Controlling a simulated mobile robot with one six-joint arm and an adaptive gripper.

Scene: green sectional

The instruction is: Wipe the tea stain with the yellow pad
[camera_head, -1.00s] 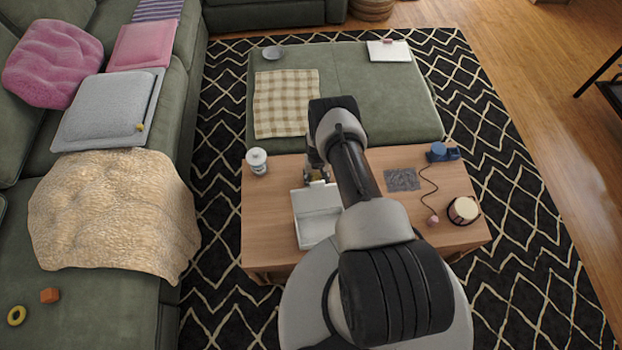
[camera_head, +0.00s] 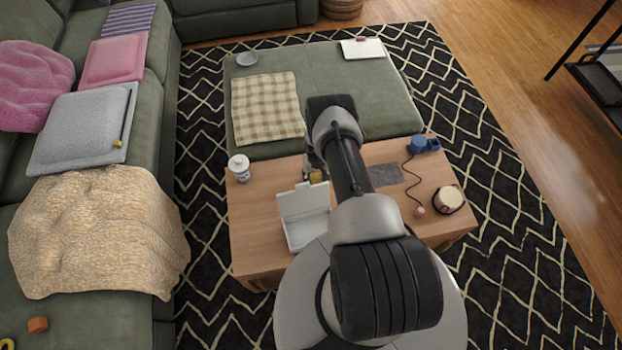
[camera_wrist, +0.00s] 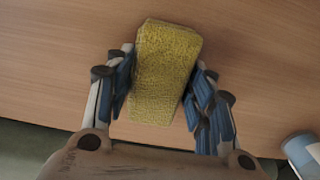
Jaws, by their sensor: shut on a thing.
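My gripper (camera_wrist: 163,75) is shut on the yellow pad (camera_wrist: 165,60), a rough block held between the two blue-padded fingers in the wrist view. The pad hangs over the wooden table top (camera_wrist: 50,60); whether it touches the wood is unclear. In the head view the pad (camera_head: 316,177) shows small beside my gripper (camera_head: 314,168), behind the open white box and left of my forearm. I cannot make out a tea stain in either view; my arm hides part of the table.
The open white box (camera_head: 307,228) stands at the table's front. A white lidded jar (camera_head: 239,168) is at the left. A grey cloth (camera_head: 385,175), a blue object (camera_head: 424,144) with a cord and a round tin (camera_head: 448,199) are at the right. A green ottoman (camera_head: 350,85) adjoins the back edge.

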